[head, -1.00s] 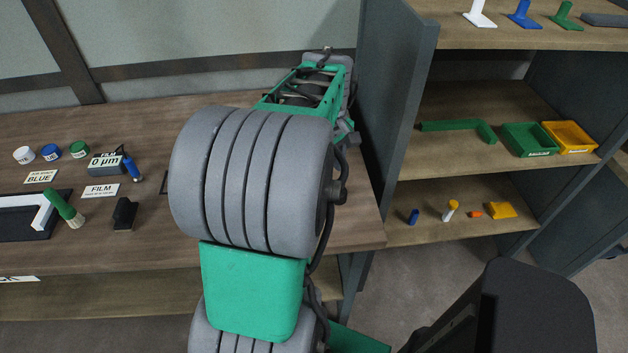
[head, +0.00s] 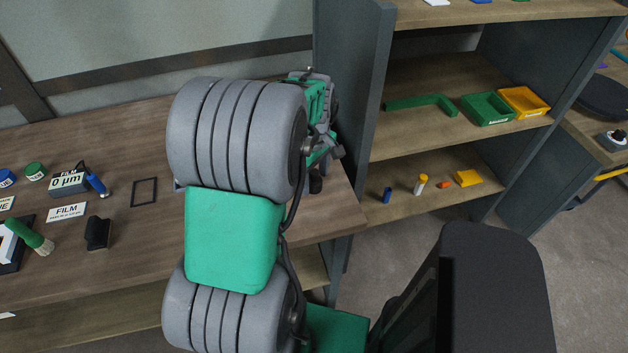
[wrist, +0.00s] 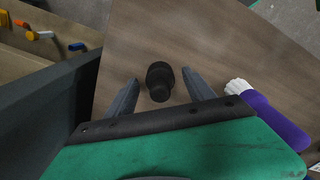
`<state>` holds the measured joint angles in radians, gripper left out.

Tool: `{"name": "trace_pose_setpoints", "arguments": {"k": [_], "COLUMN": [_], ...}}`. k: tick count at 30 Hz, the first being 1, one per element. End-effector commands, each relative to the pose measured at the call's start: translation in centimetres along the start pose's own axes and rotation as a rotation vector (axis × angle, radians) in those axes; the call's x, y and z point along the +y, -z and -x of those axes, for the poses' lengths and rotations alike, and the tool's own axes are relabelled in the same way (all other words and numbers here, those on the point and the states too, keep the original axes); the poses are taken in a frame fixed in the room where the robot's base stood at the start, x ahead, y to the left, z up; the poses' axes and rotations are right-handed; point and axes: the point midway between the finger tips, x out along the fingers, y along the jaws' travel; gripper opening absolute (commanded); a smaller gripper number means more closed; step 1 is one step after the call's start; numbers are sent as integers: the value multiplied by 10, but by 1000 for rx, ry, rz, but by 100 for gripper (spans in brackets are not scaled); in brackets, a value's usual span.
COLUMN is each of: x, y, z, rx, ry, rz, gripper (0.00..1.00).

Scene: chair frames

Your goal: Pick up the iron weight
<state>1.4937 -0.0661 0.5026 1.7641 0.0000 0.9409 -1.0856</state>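The iron weight (wrist: 159,80) is a small black cylinder with a rounded, knobbed end, on the brown wooden bench top in the wrist view. My gripper (wrist: 160,77) is open, with one dark finger on each side of the weight and a gap to each. The fingers do not appear to touch it. In the head view, my arm covers much of the bench's right end, and a small dark shape (head: 316,184) below the gripper may be the weight.
A purple brush (wrist: 268,118) with white bristles lies close to the right finger. A grey shelf unit (head: 352,90) stands right beside the bench's end. A film gauge (head: 70,182), a black stamp-like block (head: 97,232) and a thin black frame (head: 144,192) lie farther left.

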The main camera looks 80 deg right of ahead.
Motion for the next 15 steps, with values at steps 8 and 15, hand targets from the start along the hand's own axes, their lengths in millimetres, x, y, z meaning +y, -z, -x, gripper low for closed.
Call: {"name": "trace_pose_setpoints", "arguments": {"k": [8,15], "x": [0,0], "y": [0,0], "z": [0,0], "rx": [0,0], "ry": [0,0], "rz": [1,1], "gripper": [38,19]}}
